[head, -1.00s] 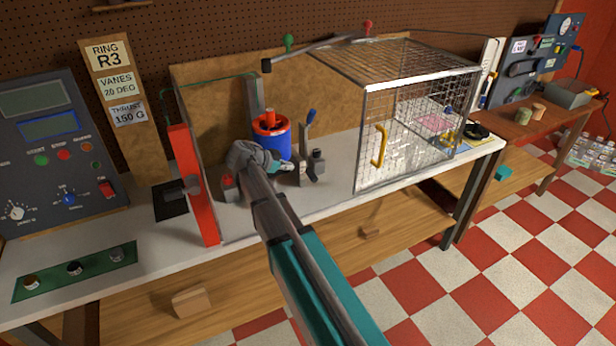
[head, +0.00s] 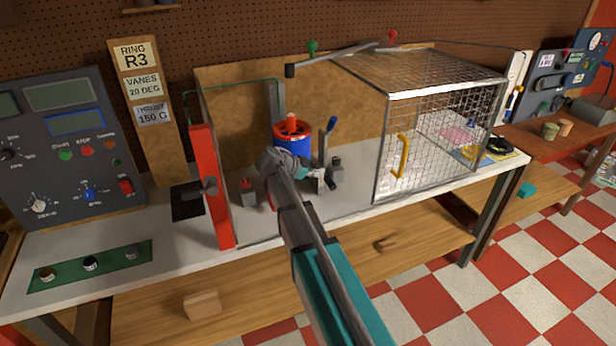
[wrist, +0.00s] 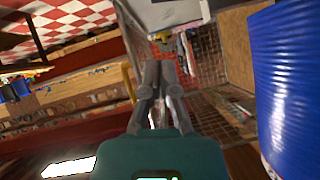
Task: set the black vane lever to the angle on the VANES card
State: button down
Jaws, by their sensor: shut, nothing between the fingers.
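The VANES card (head: 143,86) reads 20 DEG, on a wooden post at the left. The blue duct (head: 292,142) with a red rim stands on the bench; its blue side fills the right of the wrist view (wrist: 290,85). My gripper (head: 316,174) is low in front of the duct, partly hidden by my wrist. In the wrist view, my gripper (wrist: 163,58) has its fingers together, empty, left of the duct and apart from it. I cannot make out the black vane lever for certain; small dark parts beside the gripper are too small to tell.
A wire cage (head: 440,140) with a yellow handle (head: 402,155) is further right. A red upright panel (head: 211,188) stands left. A small block with a red top (head: 248,192) sits between panel and gripper.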

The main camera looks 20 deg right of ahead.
jog(key=b, duration=0.3)
send_over(330, 188)
jog(key=a, duration=0.1)
notch_tip(330, 188, down, 4)
jog(key=shift+w+d+f+b, duration=0.1)
jog(key=shift+d+f+b, duration=0.1)
jog(key=shift+f+b, duration=1.5)
jog(key=shift+r, duration=0.1)
jog(key=shift+w+f+b, duration=0.1)
jog(key=shift+f+b, duration=0.85)
jog(key=shift+b, duration=0.15)
jog(key=shift+s, duration=0.2)
jog(key=shift+r, duration=0.25)
